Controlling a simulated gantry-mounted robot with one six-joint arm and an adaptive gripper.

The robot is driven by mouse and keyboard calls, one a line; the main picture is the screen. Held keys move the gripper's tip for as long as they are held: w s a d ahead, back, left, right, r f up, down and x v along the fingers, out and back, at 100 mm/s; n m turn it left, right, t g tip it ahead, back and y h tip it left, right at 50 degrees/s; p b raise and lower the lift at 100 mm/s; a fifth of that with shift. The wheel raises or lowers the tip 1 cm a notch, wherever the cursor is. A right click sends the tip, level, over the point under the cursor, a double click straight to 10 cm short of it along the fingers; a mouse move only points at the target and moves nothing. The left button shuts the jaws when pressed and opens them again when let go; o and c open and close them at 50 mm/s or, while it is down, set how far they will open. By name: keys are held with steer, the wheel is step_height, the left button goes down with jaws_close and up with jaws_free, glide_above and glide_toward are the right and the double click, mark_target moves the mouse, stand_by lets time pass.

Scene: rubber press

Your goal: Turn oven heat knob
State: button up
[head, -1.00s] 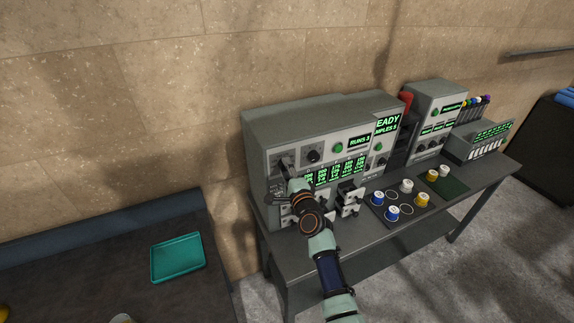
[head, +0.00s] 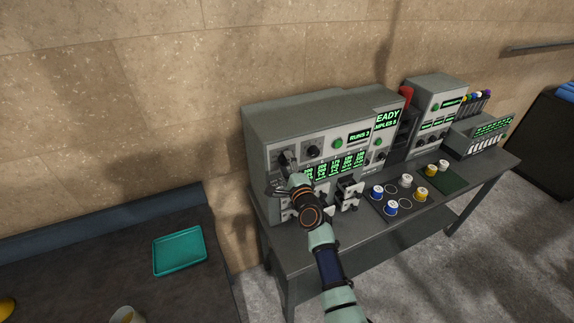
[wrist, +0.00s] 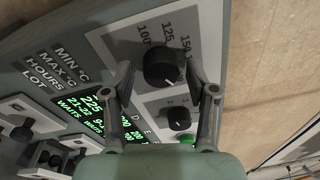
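The oven heat knob (wrist: 163,68) is a large black round knob in the wrist view. It sits on a light plate marked 100, 125 and 150, with a white pointer mark on its face. My gripper (wrist: 160,72) is open, with one finger on each side of the knob. Small gaps seem to show between the fingers and the knob; I cannot tell whether either touches. In the head view my gripper (head: 287,162) is at the left of the grey oven press front (head: 313,136) and hides the knob.
A smaller black knob (wrist: 179,119) and a green button (wrist: 187,139) are close to the heat knob. A lit green display (wrist: 92,112) is beside them. White, blue and yellow pots (head: 406,180) stand on the bench to the right. A teal tray (head: 180,250) lies on the left table.

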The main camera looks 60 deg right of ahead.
stand_by(0.3)
steer(key=v, duration=1.2)
steer(key=w+a+r+n+t+y, duration=0.15)
steer(key=w+a+n+y, duration=0.4)
steer(key=a, duration=0.75)
steer(key=w+a+r+n+t+y, duration=0.1)
steer(key=w+a+r+n+y, duration=0.15)
steer(key=w+a+n, duration=0.6)
steer(key=s+a+n+g+y, duration=0.1)
steer(key=s+a+n, duration=0.3)
steer(key=a, duration=0.5)
steer(key=s+a+r+n+g+y, duration=0.1)
steer(key=s+a+n+y, duration=0.1)
steer(key=a+n, duration=0.4)
steer(key=s+a+r+n+g+y, duration=0.1)
steer(key=s+a+n, duration=0.4)
steer(key=a, duration=0.7)
steer(key=shift+s+a+y, duration=0.2)
steer(key=shift+s+y, duration=0.1)
